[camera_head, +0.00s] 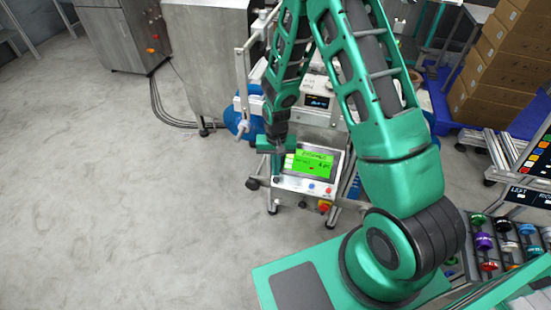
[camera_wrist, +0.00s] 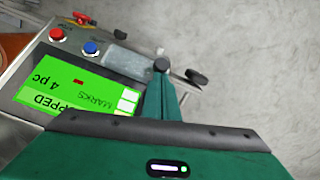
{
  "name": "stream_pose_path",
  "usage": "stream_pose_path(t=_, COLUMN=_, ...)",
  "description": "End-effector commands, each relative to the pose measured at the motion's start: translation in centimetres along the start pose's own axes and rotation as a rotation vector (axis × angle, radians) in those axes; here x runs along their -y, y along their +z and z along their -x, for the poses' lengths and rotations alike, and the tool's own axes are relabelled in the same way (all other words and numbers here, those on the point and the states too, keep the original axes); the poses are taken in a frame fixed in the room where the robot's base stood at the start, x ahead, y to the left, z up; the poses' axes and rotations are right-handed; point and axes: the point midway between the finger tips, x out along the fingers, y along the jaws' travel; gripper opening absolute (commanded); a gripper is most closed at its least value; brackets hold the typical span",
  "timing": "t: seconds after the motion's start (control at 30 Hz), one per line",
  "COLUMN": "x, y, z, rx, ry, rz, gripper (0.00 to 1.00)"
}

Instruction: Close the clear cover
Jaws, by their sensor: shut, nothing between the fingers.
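A control panel (camera_head: 322,186) with a lit green screen (camera_head: 310,162) stands below my arm in the head view. In the wrist view the screen (camera_wrist: 72,88) is at the left, its text turned over. A translucent, clear piece (camera_wrist: 122,61) lies beside the blue button (camera_wrist: 90,47); it looks like the clear cover, but its hinge and how far it stands open cannot be told. My gripper (camera_wrist: 161,66) is shut and empty, its tip just right of the clear piece; contact is unclear. In the head view my gripper (camera_head: 281,150) is at the panel's upper left edge.
A red button (camera_wrist: 57,33) and a red knob on yellow (camera_wrist: 82,17) sit near the blue button. A black knob (camera_wrist: 197,77) sticks out at the panel's side. Stacked cardboard boxes (camera_head: 495,65) stand at the back right. The floor at the left is clear.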

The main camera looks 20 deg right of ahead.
Motion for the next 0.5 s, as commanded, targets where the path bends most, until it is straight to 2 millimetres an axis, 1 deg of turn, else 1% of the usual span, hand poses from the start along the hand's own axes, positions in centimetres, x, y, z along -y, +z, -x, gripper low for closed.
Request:
stream_pose_path(t=0.1, x=0.09, y=0.54, z=-0.57, rx=0.001, ry=0.001, rz=0.0, gripper=0.0)
stream_pose_path(t=0.4, x=0.12, y=0.77, z=-0.65, rx=0.007, ry=0.001, rz=0.002, gripper=0.0)
stream_pose_path(t=0.5, x=0.13, y=0.81, z=-0.31, rx=0.008, ry=0.0, rz=0.002, gripper=0.0)
